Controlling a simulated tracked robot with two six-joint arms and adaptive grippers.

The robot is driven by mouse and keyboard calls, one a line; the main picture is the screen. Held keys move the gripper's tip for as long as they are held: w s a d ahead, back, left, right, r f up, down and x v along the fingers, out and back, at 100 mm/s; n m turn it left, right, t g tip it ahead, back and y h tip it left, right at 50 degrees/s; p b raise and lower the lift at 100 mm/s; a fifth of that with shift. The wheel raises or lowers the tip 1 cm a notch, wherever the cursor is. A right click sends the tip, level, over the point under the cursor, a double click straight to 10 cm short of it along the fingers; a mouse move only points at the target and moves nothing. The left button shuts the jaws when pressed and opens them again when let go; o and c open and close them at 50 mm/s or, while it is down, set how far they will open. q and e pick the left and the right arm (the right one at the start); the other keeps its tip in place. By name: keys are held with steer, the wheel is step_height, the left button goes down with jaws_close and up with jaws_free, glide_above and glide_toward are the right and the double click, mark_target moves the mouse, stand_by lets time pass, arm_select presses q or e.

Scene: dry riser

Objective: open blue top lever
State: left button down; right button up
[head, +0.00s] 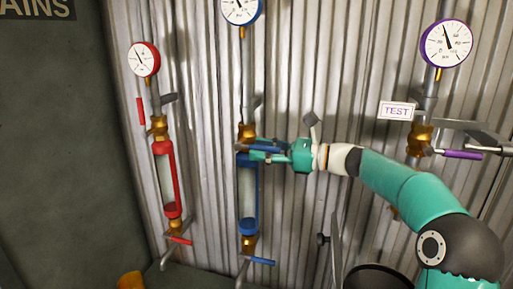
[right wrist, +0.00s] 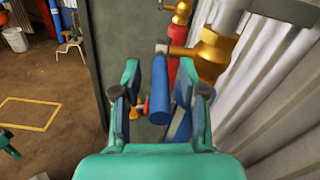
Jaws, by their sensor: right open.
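The blue top lever (head: 264,149) sticks out to the right, about level, from the brass valve (head: 246,134) above the blue sight-glass column (head: 248,222). My right gripper (head: 256,154) reaches in from the right, with its fingers at the lever. In the right wrist view the blue lever (right wrist: 159,92) lies between the two spread fingers of my right gripper (right wrist: 156,88). The fingers are open, and gaps show beside the lever. The brass valve (right wrist: 213,52) is just beyond, at upper right.
A blue bottom lever (head: 262,261) is below. A red column (head: 167,180) with red levers stands left, and a purple lever (head: 461,154) is on the right pipe. Corrugated metal wall (head: 297,80) stands close behind. A dark door (head: 55,150) is at left.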

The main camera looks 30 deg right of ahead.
steer(key=shift+w+a, duration=0.45)
steer(key=shift+w, duration=0.1)
jaws_close()
steer(key=shift+s+a, duration=0.1)
